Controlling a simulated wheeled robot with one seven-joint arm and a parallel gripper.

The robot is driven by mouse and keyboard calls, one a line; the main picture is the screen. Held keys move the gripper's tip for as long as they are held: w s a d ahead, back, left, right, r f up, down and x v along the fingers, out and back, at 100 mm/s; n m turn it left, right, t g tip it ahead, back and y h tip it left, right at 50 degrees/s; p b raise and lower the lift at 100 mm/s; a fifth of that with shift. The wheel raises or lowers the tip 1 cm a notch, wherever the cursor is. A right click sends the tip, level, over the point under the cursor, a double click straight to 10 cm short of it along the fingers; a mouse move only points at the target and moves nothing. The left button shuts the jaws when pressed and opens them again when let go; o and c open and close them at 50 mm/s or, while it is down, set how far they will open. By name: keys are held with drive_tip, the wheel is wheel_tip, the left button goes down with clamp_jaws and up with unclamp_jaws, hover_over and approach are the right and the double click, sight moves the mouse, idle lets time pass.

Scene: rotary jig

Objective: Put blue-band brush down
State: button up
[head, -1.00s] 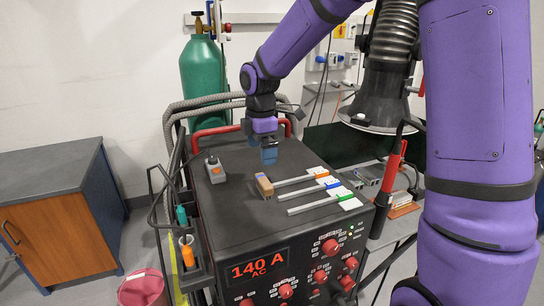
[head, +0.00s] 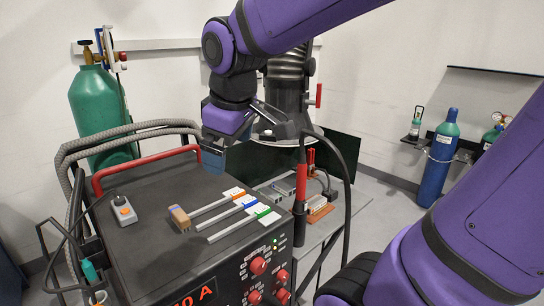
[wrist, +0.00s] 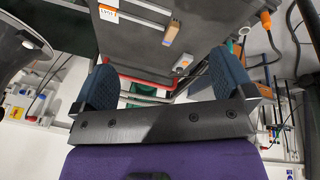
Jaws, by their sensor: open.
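My gripper (head: 228,158) is open and empty, raised by the back right edge of the black machine top (head: 140,245). In the wrist view its two blue finger pads stand wide apart, with nothing between them (wrist: 165,86). A tan block-shaped piece (head: 179,217) lies on the machine top, at the left end of the strip with the orange tag; it also shows in the wrist view (wrist: 172,31), apart from the fingers. A blue tag (head: 244,201) marks the middle strip.
A green-tagged strip (head: 240,227) lies nearest the front. A grey box with an orange button (head: 124,211) sits at left on the top. A red rail (head: 146,163) runs along the back. A cart with tools (head: 318,208) and a red-handled post (head: 301,195) stand to the right.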

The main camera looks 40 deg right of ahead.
drive_tip(key=s+d+m+t, duration=0.1)
drive_tip(key=s+d+m, duration=0.1)
drive_tip(key=s+m, duration=0.3)
drive_tip(key=s, duration=0.4)
drive_tip(key=shift+s+r+m+t+y, duration=0.15)
drive_tip(key=shift+s+m+t+y, duration=0.15)
drive_tip(key=shift+y, duration=0.1)
drive_tip(key=shift+c, duration=0.2)
idle(0.4)
